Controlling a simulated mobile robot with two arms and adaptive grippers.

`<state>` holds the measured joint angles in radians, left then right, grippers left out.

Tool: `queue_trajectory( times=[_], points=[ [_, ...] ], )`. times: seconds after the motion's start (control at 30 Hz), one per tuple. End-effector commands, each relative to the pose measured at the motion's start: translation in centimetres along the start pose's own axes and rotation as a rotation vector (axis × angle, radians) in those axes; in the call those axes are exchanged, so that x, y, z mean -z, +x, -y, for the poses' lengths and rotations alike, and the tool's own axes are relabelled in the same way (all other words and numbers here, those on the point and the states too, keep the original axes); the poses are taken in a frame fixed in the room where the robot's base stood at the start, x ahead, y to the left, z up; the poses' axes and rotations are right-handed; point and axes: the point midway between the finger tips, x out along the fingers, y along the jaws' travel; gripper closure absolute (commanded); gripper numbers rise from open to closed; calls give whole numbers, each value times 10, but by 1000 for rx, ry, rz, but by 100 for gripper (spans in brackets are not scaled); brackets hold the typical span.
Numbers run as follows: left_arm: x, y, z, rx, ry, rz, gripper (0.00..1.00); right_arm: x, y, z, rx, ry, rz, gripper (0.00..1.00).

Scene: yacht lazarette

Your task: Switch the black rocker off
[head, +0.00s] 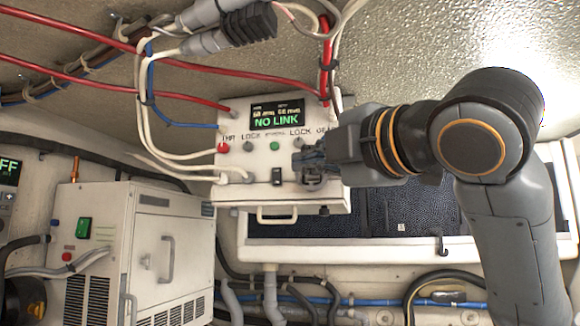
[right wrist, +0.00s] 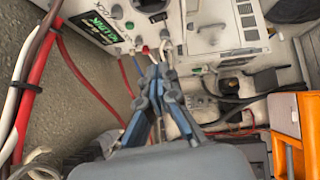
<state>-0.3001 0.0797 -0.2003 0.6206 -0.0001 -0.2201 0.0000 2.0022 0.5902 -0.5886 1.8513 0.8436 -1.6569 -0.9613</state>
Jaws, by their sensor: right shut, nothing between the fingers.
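The black rocker (head: 277,176) is on the lower front of a white control box (head: 235,165) in the head view. The box's display (head: 277,114) reads "NO LINK" in green. Which way the rocker is tipped is too small to tell. My right gripper (head: 299,158) is shut and empty, just right of the rocker in the picture; I cannot tell whether it touches the box. In the right wrist view its closed blue-grey fingers (right wrist: 158,72) point toward the panel and the display (right wrist: 97,28). My left gripper is not in view.
A red button (head: 223,147) and a green button (head: 274,146) sit above the rocker. A handle (head: 277,215) juts out below. Cables and red hoses hang around the box. A white cabinet (head: 140,240) with a green switch stands at lower left.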

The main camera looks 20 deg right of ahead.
Motion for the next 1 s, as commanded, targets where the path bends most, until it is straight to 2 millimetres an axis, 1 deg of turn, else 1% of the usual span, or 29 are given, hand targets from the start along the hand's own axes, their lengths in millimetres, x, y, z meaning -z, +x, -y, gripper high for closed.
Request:
queue_trajectory(
  times=[0.17,0.4,0.5,0.6,0.7,0.83,1.0],
  points=[
    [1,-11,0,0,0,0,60,0,27,-1,6,1,0,100],
    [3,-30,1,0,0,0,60,0,79,-2,7,1,-1,100],
    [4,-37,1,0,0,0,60,0,99,-2,6,1,0,100],
    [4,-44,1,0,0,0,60,-13,110,-2,4,2,2,100],
    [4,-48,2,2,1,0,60,-22,118,-2,3,2,2,100],
    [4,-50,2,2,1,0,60,-27,123,0,1,0,0,100],
    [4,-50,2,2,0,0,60,-28,124,1,1,0,0,100]
  ],
)
